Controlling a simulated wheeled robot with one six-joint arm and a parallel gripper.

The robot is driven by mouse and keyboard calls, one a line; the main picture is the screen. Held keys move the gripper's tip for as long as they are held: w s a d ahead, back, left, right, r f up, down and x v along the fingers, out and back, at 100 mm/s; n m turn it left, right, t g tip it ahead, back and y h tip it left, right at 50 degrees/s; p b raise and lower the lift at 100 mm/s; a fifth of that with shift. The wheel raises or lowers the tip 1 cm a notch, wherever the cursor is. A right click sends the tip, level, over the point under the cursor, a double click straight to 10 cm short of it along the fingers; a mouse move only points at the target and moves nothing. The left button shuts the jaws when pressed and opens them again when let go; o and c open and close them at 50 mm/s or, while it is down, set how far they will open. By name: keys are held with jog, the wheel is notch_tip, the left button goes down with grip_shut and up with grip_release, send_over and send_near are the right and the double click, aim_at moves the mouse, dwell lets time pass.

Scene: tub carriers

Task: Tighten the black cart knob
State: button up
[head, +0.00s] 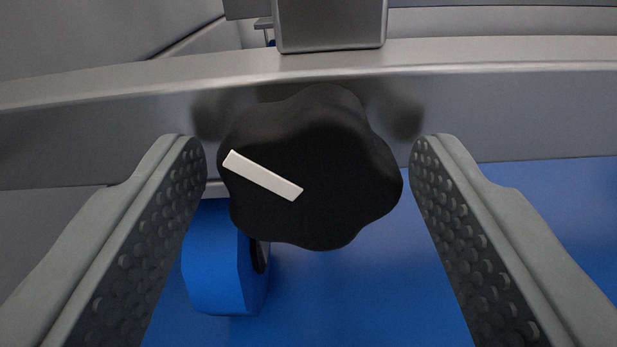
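The black cart knob (330,180) is a lobed knob in the middle of the head view, in front of a grey metal rail (500,90). A white marker bar (262,176) on its face slants from upper left down to the knob's centre. My gripper (308,160) is open, with one dimpled grey finger on each side of the knob. A gap shows between each fingertip and the knob in the picture. How deep the fingertips reach along the knob cannot be told. The knob's shaft is hidden behind it.
A grey metal post (331,22) stands on the rail above the knob. A blue part (222,265) that looks like a wheel or caster sits below left. The area below the rail is blue. Grey walls show at the left and back.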

jog(key=c, duration=0.8)
jog(key=shift+m, duration=0.4)
jog(key=m, duration=0.4)
jog(key=shift+m, duration=0.3)
jog(key=shift+a+m, duration=0.1)
jog(key=shift+m, duration=2.1)
jog(key=o, duration=1)
